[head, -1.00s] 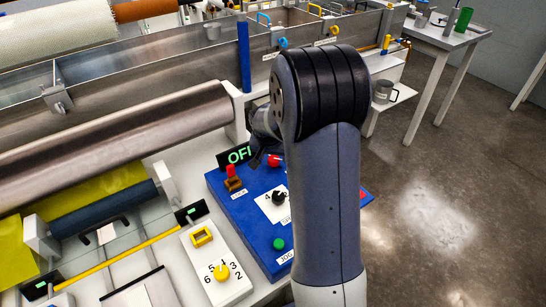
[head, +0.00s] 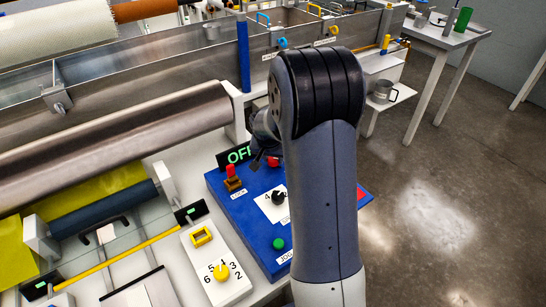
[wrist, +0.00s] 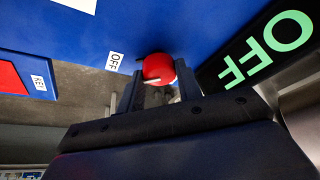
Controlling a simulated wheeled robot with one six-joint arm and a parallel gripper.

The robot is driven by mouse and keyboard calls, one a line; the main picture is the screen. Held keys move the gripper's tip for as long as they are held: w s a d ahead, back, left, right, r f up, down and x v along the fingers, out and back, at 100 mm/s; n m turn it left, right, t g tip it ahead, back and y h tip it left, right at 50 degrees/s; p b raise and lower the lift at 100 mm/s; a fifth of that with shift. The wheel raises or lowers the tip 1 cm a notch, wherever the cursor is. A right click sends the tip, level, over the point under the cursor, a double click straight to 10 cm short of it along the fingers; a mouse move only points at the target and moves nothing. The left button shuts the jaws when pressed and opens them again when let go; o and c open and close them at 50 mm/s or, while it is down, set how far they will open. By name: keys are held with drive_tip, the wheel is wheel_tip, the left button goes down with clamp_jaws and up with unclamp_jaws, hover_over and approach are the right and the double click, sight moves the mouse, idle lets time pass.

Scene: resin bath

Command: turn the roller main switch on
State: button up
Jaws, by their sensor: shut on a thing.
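The roller main switch is a round red knob (wrist: 158,67) on the blue control panel (head: 225,192); in the head view the red knob (head: 273,161) shows just left of my arm. A white mark on the knob's edge shows low in the wrist view, and a white OFF label (wrist: 114,62) is to the knob's left. My gripper (wrist: 158,88) is shut on the red knob, one dark finger on each side. In the head view my gripper (head: 260,160) is partly hidden by my arm. The display (head: 239,154) beside the knob reads OFF in green.
The blue panel also has a red-topped lever (head: 231,178), a black dial (head: 278,197) and a green button (head: 279,243). A yellow dial (head: 221,272) is on a white box in front. The metal roller (head: 120,135) lies to the left.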

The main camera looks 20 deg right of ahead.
drive_tip(key=shift+n, duration=0.4)
drive_tip(key=shift+n+y+p, duration=0.4)
drive_tip(key=shift+n+p, duration=0.05)
drive_tip(key=shift+n, duration=0.15)
drive_tip(key=shift+d+n+t+y, duration=0.15)
drive_tip(key=shift+n+t+y, duration=0.2)
drive_tip(key=shift+n, duration=0.65)
drive_tip(key=n+b, duration=0.1)
drive_tip(key=n+y+b, duration=0.1)
drive_tip(key=n+b, duration=0.1)
drive_tip(key=n, duration=0.1)
drive_tip(key=shift+d+f+y, duration=0.1)
drive_tip(key=shift+f+y, duration=0.15)
drive_tip(key=n+y+b, duration=0.1)
drive_tip(key=n+b, duration=0.3)
drive_tip(key=shift+d+y, duration=0.1)
drive_tip(key=shift+y, duration=0.3)
drive_tip(key=n+g+b, duration=0.1)
drive_tip(key=n, duration=0.2)
drive_tip(key=n+g+y, duration=0.1)
drive_tip(key=n, duration=0.1)
drive_tip(key=shift+w+r+n+y+b, duration=0.1)
drive_tip(key=shift+r+n+y+b, duration=0.1)
drive_tip(key=shift+n+y+b, duration=0.15)
drive_tip(key=shift+n, duration=0.25)
